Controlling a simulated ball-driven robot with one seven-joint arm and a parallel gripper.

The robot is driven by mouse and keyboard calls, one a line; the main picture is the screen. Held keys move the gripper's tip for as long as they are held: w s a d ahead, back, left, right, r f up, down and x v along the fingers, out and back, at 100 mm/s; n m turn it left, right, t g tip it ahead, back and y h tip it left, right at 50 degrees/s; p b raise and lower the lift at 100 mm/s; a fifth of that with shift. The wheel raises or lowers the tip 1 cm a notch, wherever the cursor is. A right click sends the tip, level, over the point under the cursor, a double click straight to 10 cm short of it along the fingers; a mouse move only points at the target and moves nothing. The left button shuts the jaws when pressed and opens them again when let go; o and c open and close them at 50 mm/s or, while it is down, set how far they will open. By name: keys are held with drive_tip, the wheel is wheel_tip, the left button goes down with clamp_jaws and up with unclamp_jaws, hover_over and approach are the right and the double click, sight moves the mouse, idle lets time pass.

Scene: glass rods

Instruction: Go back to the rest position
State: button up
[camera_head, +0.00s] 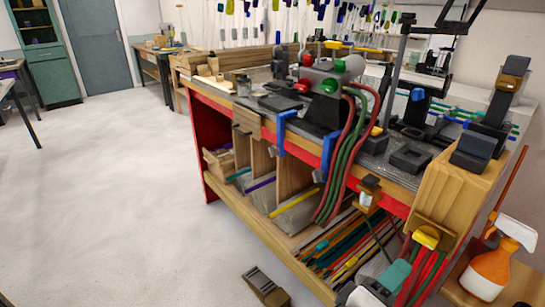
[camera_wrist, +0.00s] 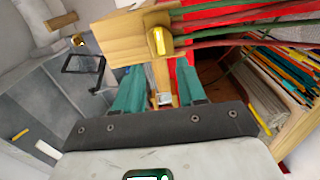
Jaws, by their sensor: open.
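My gripper (camera_wrist: 160,88) shows its two teal fingers spread apart in the wrist view, with nothing held between them. In the head view, part of my gripper (camera_head: 390,280) shows at the bottom edge, in front of the bench's near end. A yellow valve (camera_wrist: 158,40) on a wooden panel (camera_wrist: 125,38) lies beyond the fingertips in the wrist view. The same yellow valve (camera_head: 427,237) is in the head view, just above my gripper. Coloured glass rods (camera_head: 345,245) lie on the bench's lower shelf. They also show at the right of the wrist view (camera_wrist: 290,65).
Red and green hoses (camera_head: 345,155) hang down the bench front and also run close to my gripper. An orange spray bottle (camera_head: 490,268) stands at lower right. A torch and tools crowd the bench top (camera_head: 235,105). The pale floor (camera_head: 110,190) at left is clear.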

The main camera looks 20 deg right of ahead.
drive_tip(key=s+d+f+m+g+y+p, duration=0.15)
drive_tip(key=s+d+f+y, duration=0.3)
drive_tip(key=f, duration=0.45)
drive_tip(key=s+a+f+m+g+y+p, duration=0.1)
drive_tip(key=s+a+f+g+y, duration=0.1)
drive_tip(key=s+f+y, duration=0.3)
drive_tip(key=s+a+f+m+g+y, duration=0.1)
drive_tip(key=s+a+f+y, duration=0.3)
drive_tip(key=s+f+y, duration=0.2)
drive_tip(key=shift+a+f+m+g+y+p, duration=0.35)
drive_tip(key=shift+f+y, duration=0.3)
drive_tip(key=shift+f, duration=0.25)
